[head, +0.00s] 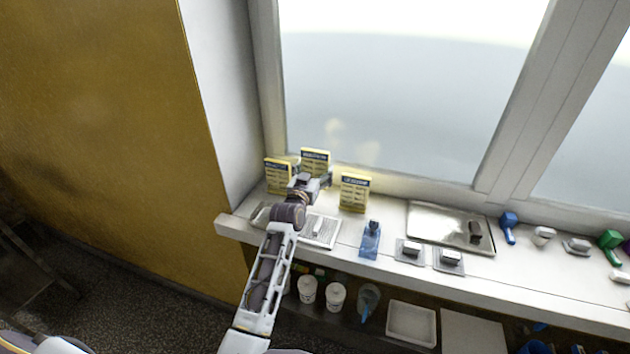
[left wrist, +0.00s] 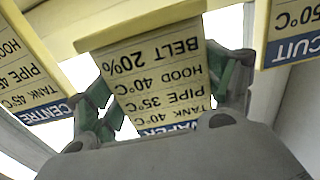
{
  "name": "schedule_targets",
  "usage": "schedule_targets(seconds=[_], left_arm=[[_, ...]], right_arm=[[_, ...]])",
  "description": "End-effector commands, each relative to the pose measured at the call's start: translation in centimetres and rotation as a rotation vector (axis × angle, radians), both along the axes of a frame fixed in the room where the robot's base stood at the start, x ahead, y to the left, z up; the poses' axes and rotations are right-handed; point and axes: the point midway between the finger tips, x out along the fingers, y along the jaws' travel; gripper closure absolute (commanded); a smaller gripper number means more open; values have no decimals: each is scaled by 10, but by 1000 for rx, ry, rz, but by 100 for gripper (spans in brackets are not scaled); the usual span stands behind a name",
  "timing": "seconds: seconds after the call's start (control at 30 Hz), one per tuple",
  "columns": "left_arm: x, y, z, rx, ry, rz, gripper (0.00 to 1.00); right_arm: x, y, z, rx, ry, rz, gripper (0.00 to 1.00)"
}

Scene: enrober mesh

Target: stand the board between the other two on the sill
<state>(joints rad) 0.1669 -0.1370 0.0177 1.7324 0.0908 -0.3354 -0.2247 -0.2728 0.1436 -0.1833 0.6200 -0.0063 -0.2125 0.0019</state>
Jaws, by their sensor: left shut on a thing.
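My left gripper (head: 318,180) is shut on a yellow board with a dark blue heading (head: 315,158). In the left wrist view the held board (left wrist: 155,75) appears upside down, its fingers at both side edges; its lines include "BELT 20%" and "HOOD 40°C". In the head view it is between a left board (head: 277,173) and a right board (head: 354,194), and looks higher than both. Both stand upright on the sill (head: 388,217). They also flank it in the left wrist view, a "CENTRE" board (left wrist: 30,80) and a "...CUIT" board (left wrist: 295,30). Whether the held board touches the sill is hidden.
On the sill stand a mesh tray (head: 328,240), a blue bottle (head: 370,242), two small grey pads and a metal tray (head: 430,222) with a brown block. Coloured scoops lie farther right. The window (head: 410,100) rises behind. White tubs (head: 307,290) stand below.

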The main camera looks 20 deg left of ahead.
Motion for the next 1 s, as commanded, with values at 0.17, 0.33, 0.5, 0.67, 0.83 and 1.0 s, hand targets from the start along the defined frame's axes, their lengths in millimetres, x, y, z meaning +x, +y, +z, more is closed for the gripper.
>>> schedule_targets(seconds=[0.17, 0.33, 0.5, 0.67, 0.83, 1.0], left_arm=[[0, 0, -9, 1, 0, 0, 50], [0, 0, -27, 0, 1, 0, 50], [0, 0, -37, 0, 0, 0, 50], [0, 0, -37, 0, -1, 0, 50], [0, 0, -37, 0, -1, 0, 50], [0, 0, -41, 0, -1, 0, 50]], right_arm=[[0, 0, -1, 0, 0, 0, 100], [-1, -2, -2, -1, 1, 0, 100], [-1, -6, -2, -7, 2, 1, 100], [-1, -13, -2, -14, 2, 3, 100], [-2, -15, -2, -17, 3, 4, 100], [-2, -12, -3, -13, 2, 2, 100]])
